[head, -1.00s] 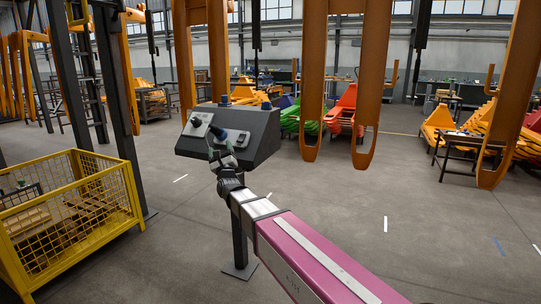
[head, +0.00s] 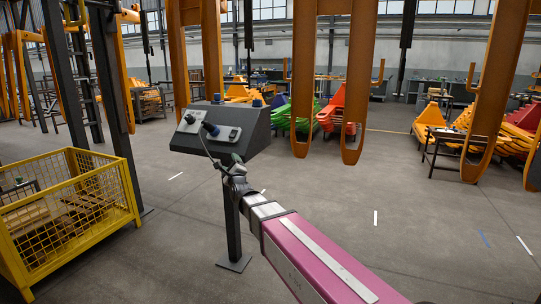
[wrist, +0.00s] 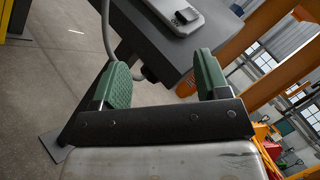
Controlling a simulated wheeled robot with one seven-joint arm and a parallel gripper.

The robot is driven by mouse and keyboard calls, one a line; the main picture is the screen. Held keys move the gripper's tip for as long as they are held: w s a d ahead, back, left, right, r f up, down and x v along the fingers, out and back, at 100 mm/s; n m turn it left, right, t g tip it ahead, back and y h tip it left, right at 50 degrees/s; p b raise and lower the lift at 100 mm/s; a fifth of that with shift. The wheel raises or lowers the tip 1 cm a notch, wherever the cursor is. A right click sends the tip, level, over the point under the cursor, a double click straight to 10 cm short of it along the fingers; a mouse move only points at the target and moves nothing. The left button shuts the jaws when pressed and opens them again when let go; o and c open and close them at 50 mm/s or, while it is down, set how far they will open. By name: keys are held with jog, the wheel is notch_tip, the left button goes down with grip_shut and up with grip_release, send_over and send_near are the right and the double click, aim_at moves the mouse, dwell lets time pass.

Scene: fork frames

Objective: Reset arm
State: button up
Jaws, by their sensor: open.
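My gripper (head: 234,166) is at the end of my pink and silver arm, just below the front edge of a dark control console (head: 250,128). In the wrist view, its two green ribbed fingers stand wide apart with nothing held between them (wrist: 165,78). The console stands on a dark post (head: 232,225) and also shows at the top of the wrist view (wrist: 165,55). Its sloped face carries a dark-knobbed lever (head: 211,129) and a light plate with a small black switch (head: 232,134). A thin grey curved rod or cable (wrist: 107,35) passes close to the left finger.
A yellow mesh crate (head: 123,190) stands at the left beside dark steel columns. Orange hanging beams (head: 362,75) fill the upper middle and right. Green and red pallet jacks (head: 338,108) stand behind. The grey floor at the right front is clear.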

jog(key=s+d+f+n+g+h, duration=0.3)
jog(key=d+f+n+g, duration=0.25)
jog(key=d+f, duration=0.5)
jog(key=s+d+f+n+g+h, duration=0.25)
jog(key=d+f+n+g, duration=0.3)
jog(key=d+f, duration=0.55)
jog(key=s+d+f+n+g+h, duration=0.1)
jog(key=s+d+f+n+g, duration=0.3)
jog(key=s+d, duration=0.3)
jog(key=s+d+f+n+g+h, duration=0.1)
jog(key=s+d+f+n+g, duration=0.3)
jog(key=s, duration=0.6)
jog(key=d+f+n, duration=0.1)
jog(key=d+f, duration=0.1)
jog(key=d, duration=0.1)
jog(key=shift+s+f+n+g, duration=0.25)
jog(key=shift+s+n+g, duration=0.15)
jog(key=shift+h, duration=0.25)
